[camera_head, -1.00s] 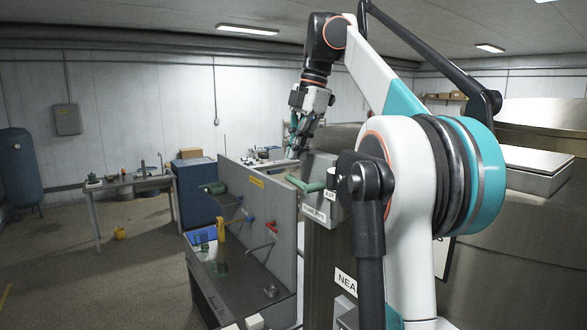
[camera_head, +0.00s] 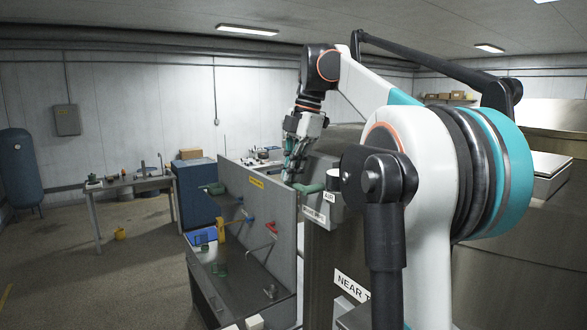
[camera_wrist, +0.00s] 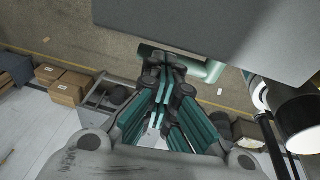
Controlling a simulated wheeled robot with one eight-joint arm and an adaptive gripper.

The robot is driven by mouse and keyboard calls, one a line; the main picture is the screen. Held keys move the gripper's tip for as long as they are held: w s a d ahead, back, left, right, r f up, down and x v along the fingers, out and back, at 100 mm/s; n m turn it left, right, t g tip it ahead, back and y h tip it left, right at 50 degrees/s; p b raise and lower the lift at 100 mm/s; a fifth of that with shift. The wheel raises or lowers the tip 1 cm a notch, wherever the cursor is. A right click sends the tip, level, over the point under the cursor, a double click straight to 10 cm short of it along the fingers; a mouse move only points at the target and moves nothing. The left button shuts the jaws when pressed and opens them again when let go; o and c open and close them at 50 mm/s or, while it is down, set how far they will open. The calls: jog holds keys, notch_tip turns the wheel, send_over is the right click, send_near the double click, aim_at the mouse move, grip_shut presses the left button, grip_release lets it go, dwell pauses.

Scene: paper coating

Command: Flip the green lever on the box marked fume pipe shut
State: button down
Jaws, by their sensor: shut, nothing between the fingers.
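A grey box (camera_head: 328,205) stands at the top of the steel column, right of the upright panel. A green lever (camera_head: 314,188) sticks out from its left side, roughly level. The small labels on the box are too small to read surely. My gripper (camera_head: 289,176) is shut and empty, pointing down at the lever's outer end, which it partly hides. In the wrist view, my shut fingers (camera_wrist: 168,84) lie in front of the green lever (camera_wrist: 208,70), beside a grey box face (camera_wrist: 205,35). I cannot tell whether they touch the lever.
A round dark-and-white part (camera_wrist: 292,112) is near on the right in the wrist view. Open floor lies left.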

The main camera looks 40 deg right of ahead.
jog(key=shift+f, duration=0.3)
jog(key=shift+r, duration=0.15)
jog(key=shift+d+r, duration=0.1)
jog(key=shift+r, duration=0.25)
jog(key=v, duration=1.1)
jog(key=shift+r, duration=0.2)
jog(key=shift+s, duration=0.2)
